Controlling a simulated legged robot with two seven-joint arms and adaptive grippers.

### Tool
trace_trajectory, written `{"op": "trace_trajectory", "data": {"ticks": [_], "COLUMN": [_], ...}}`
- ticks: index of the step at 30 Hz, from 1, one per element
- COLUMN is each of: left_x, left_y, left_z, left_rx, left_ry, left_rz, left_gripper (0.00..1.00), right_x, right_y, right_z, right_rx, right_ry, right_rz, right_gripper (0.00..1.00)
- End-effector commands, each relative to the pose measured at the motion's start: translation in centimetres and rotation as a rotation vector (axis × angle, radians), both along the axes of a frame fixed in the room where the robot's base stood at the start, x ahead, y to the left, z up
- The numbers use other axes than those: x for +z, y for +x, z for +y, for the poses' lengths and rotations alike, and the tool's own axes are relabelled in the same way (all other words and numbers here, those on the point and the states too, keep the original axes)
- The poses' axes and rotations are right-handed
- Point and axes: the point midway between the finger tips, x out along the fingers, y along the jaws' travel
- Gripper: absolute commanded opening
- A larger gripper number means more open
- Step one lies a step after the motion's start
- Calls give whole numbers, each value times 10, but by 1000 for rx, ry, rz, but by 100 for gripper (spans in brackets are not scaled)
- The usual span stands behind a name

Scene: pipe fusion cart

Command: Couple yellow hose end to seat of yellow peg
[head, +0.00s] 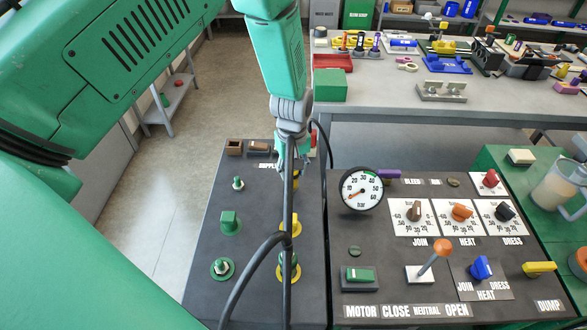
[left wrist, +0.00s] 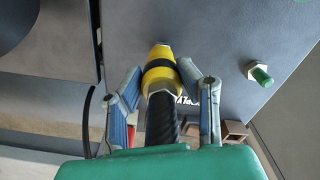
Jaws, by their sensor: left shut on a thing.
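My left gripper (head: 292,168) hangs over the dark panel (head: 262,215) on the left of the cart. In the left wrist view its two fingers (left wrist: 160,80) are shut around the yellow hose end (left wrist: 160,55), which has a black band and a dark ribbed hose (left wrist: 161,118) behind it. The hose end points at the panel; whether it touches a seat is hidden. In the head view, yellow fittings (head: 290,226) stand in a column below the gripper, partly covered by black hose (head: 288,195). Which one is the yellow peg, I cannot tell. My right gripper is not seen.
Green fittings (head: 230,222) stand in a column left of the yellow ones. A round gauge (head: 362,188), knobs and an orange-topped lever (head: 442,245) fill the panel on the right. A black hose loop (head: 245,270) crosses the panel's lower part.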

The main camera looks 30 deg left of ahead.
Motion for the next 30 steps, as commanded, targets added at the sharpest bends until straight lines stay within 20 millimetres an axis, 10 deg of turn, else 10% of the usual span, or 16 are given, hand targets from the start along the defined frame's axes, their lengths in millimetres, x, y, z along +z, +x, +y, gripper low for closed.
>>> {"op": "trace_trajectory", "data": {"ticks": [6,7,9,20,30], "left_x": [-6,-6,-5,-2,58], "left_y": [0,0,0,0,1], "left_z": [0,0,0,0,0], "left_rx": [0,0,0,0,0], "left_ry": [-1,0,0,0,0], "left_rz": [-1,-1,-1,-1,-5], "left_gripper": [0,34,55,55,55], "right_x": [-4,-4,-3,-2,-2], "right_y": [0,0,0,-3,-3], "right_z": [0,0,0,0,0], "right_rx": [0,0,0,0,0], "right_ry": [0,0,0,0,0], "right_rz": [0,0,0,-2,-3], "right_gripper": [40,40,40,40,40]}}
